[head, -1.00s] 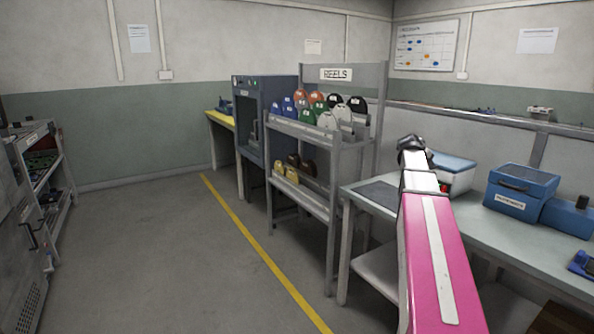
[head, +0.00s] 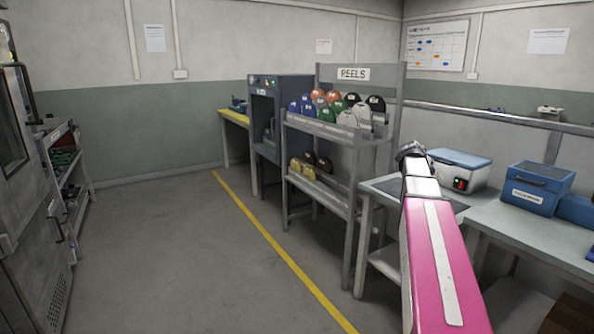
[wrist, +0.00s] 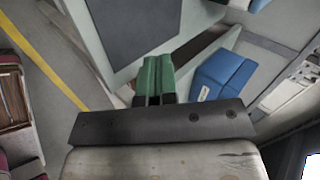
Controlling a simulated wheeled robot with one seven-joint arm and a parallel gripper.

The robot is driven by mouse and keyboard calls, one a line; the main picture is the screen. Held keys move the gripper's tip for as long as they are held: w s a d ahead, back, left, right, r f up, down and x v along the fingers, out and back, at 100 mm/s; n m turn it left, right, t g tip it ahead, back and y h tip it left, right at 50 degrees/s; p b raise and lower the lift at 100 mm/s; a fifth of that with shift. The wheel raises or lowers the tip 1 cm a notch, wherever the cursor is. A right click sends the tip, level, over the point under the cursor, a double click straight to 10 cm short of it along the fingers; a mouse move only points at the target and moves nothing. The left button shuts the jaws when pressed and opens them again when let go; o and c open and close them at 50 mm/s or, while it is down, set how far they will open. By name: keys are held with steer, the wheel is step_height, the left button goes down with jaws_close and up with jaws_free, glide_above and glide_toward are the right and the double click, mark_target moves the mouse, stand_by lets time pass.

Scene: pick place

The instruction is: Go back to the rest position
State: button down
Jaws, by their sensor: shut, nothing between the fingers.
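My gripper (wrist: 153,80) shows in the wrist view with its two green fingers side by side and closed together, with nothing between them. Below it in that view are the grey bench (wrist: 190,18) with a dark mat (wrist: 135,25) and a blue box (wrist: 222,75). In the head view my pink and white arm reaches forward at the right, and its far end is beside the bench (head: 520,232). The fingers are hidden in the head view.
A reel rack (head: 335,135) with coloured reels stands ahead. A blue-lidded cooler box (head: 460,168) and a blue case (head: 537,187) sit on the bench at right. A shelf unit (head: 62,165) stands at left. The floor (head: 190,260) left of the yellow line is clear.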

steer(key=s+a+f+n+g+y, duration=0.2)
steer(key=s+a+f+n+y, duration=0.2)
steer(key=s+a+f+n, duration=0.8)
steer(key=s+a+f+n+g+y, duration=0.2)
steer(key=s+a+f+n+y, duration=0.1)
steer(key=s+a+f+n, duration=0.9)
steer(key=a+f+n, duration=0.4)
steer(key=a+f, duration=0.3)
steer(key=f, duration=0.1)
steer(key=shift+s+f+g+y, duration=0.25)
steer(key=shift+s+g+y, duration=0.05)
steer(key=shift+g+y, duration=0.1)
steer(key=shift+a, duration=0.1)
